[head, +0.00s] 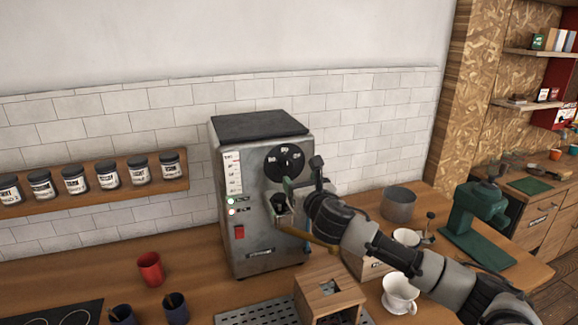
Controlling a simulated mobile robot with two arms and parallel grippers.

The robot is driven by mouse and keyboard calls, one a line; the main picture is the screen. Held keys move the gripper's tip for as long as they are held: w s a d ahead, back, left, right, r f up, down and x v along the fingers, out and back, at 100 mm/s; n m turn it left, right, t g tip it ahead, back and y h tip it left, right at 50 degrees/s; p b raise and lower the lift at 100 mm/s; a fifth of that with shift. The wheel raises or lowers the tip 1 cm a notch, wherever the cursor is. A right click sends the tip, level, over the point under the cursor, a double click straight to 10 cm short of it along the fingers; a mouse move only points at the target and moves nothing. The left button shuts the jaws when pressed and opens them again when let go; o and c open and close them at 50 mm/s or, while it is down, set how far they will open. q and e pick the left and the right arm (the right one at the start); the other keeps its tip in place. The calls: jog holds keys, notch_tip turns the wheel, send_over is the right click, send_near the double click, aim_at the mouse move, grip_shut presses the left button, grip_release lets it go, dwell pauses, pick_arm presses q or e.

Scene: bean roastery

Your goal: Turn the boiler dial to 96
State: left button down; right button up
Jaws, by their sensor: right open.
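The boiler machine (262,215) is a grey metal box with a dark top, standing on the wooden counter against the tiled wall. Its round black boiler dial (284,160) is high on the front face, with pale figures along its upper edge that are too small to read surely. My right gripper (303,180) is in front of the machine, just below and right of the dial, with its jaws open. It partly hides the dial's lower right edge; I cannot tell whether it touches the dial. Where the dial points is not clear. My left gripper is out of view.
A wooden box (330,291), white cups (399,293) and a metal pot (398,203) stand near my right arm. A green grinder (477,217) is at the right. A red cup (150,269) stands left of the machine. A shelf of jars (95,199) hangs on the wall.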

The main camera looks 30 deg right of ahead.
aim_at(289, 167)
jog(key=p+x, duration=0.2)
jog(key=x, duration=0.6)
jog(key=shift+a+p, duration=0.1)
jog(key=shift+p, duration=0.2)
jog(key=shift+w, duration=0.55)
jog(key=c, duration=0.9)
jog(key=shift+m, duration=0.4)
jog(key=m, duration=0.5)
jog(key=shift+f+m, duration=0.1)
jog(key=shift+m, duration=0.2)
jog(key=m, duration=0.5)
jog(key=shift+d+m+b, duration=0.25)
jog(key=shift+m+b, duration=0.05)
